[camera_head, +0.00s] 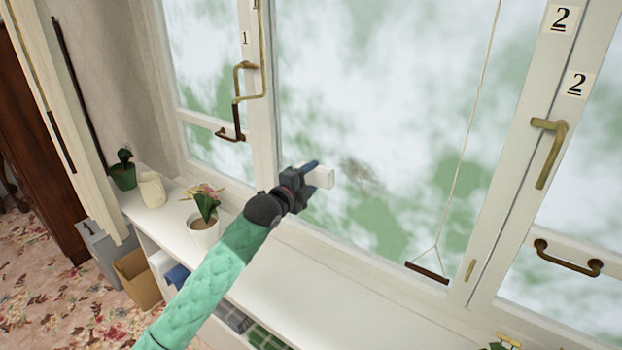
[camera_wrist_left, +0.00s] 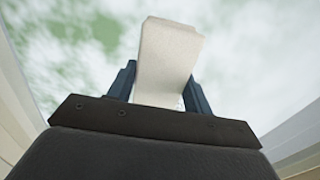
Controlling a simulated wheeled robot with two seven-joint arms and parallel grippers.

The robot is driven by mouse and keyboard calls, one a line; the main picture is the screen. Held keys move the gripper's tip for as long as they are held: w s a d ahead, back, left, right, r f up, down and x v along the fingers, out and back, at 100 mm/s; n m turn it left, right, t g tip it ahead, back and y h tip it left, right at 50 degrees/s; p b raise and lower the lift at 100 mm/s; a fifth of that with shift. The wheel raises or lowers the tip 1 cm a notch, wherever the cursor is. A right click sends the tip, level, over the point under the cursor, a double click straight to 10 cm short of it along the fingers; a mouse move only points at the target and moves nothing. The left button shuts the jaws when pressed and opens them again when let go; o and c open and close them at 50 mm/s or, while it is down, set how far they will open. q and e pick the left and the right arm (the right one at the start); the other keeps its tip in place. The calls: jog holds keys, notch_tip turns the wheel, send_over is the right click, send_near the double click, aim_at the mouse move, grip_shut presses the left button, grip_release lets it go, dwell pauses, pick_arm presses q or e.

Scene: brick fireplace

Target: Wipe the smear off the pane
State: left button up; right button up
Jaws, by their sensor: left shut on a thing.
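The smear (camera_head: 360,175) is a greyish-brown smudge on the middle window pane (camera_head: 400,100). My left gripper (camera_head: 312,178) is in front of that pane, just left of the smear. It is shut on a white block-like wiper (camera_head: 321,177). In the left wrist view the wiper (camera_wrist_left: 168,62) stands between the two dark blue fingers (camera_wrist_left: 160,88), with the pane beyond it. I cannot tell whether the wiper touches the glass. My right gripper is not in view.
A white sill (camera_head: 285,275) runs below the window, with a potted flower (camera_head: 204,228), a cream pot (camera_head: 152,190) and a green potted plant (camera_head: 124,175) on its left. A cord with a dark bar (camera_head: 427,272) hangs before the pane. Brass handles (camera_head: 548,150) stick out from the frames.

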aim_at(319, 180)
pick_arm(q)
jog(key=shift+x, duration=0.9)
